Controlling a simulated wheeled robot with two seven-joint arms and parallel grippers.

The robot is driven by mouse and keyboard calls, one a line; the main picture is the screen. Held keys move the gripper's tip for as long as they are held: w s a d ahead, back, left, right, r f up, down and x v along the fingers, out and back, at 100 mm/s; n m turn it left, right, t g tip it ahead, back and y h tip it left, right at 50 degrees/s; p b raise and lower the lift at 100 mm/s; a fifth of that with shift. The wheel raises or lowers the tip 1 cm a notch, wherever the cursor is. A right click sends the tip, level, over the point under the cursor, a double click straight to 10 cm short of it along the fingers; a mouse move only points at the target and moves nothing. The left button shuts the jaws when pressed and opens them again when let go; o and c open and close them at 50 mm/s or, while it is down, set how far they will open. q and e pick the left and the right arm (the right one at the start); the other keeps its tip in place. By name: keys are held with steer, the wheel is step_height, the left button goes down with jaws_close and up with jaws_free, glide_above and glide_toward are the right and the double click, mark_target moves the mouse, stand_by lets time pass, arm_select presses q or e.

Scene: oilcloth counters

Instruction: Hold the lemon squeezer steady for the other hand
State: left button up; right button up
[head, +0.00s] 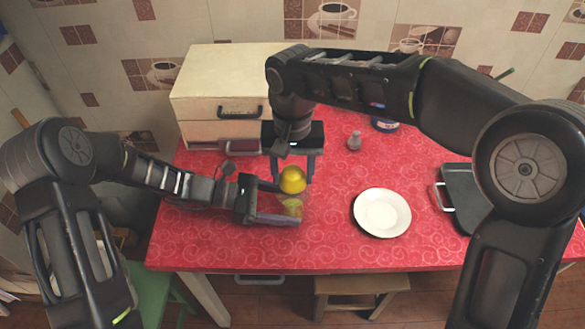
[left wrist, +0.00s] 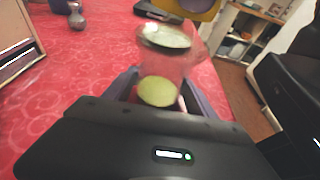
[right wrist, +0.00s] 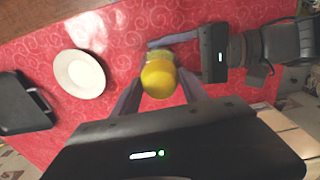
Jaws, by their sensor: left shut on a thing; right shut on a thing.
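The lemon squeezer (head: 291,208), a see-through vessel with yellow-green at its base, stands near the table's front left. My left gripper (head: 289,204) is shut on it from the left, one finger on each side. In the left wrist view the squeezer (left wrist: 165,62) looks upright between the fingers. A yellow lemon (head: 292,178) is between the fingers of my right gripper (head: 293,181), which is shut on it from above. The lemon (right wrist: 158,78) is directly over the squeezer and covers most of it in the right wrist view. I cannot tell whether they touch.
A cream drawer box (head: 220,85) stands at the back left. A white plate (head: 382,213) lies right of the squeezer. A small grey shaker (head: 354,141) and a blue tin (head: 385,125) are behind. A black tray (head: 462,200) is at the right. Red cloth around the squeezer is clear.

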steer(key=shift+r, duration=1.05)
steer(key=shift+f, duration=0.25)
stand_by(0.4)
steer(key=shift+f, duration=0.75)
steer(key=shift+r, duration=1)
steer(key=shift+f, duration=0.2)
steer(key=shift+f, duration=0.85)
